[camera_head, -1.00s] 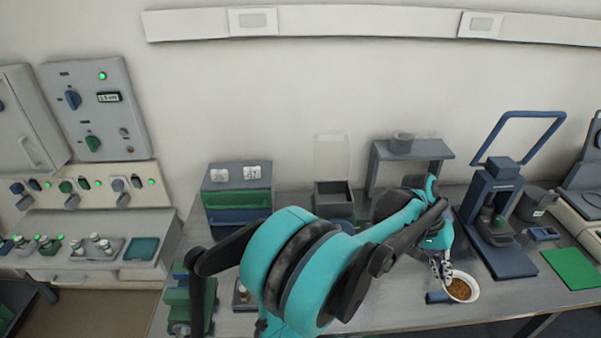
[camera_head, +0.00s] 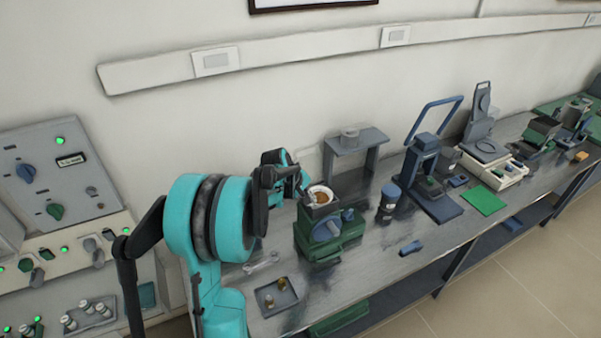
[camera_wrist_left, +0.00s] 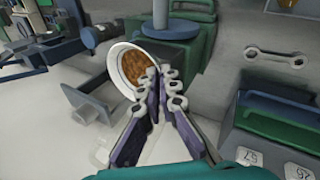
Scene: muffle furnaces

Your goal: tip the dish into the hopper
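The white dish (camera_head: 320,194) holds brown granular material. My left gripper (camera_head: 304,191) is shut on its rim. In the head view the dish is at the top of a green machine (camera_head: 330,244), over its dark square hopper (camera_head: 319,211). I cannot tell whether the dish touches the hopper. The wrist view shows the dish (camera_wrist_left: 127,70) and its brown contents beyond the finger pads of my left gripper (camera_wrist_left: 160,80). The dish appears tilted, with material still in it. The inside of the hopper is hidden. My right gripper is not in view.
A small tray with brass-coloured pieces (camera_head: 266,303) and a spanner (camera_head: 262,263) lie left of the machine. A dark blue cylinder (camera_head: 389,203) and a grey stand (camera_head: 357,141) are to its right. A blue object (camera_head: 411,247) lies near the front edge.

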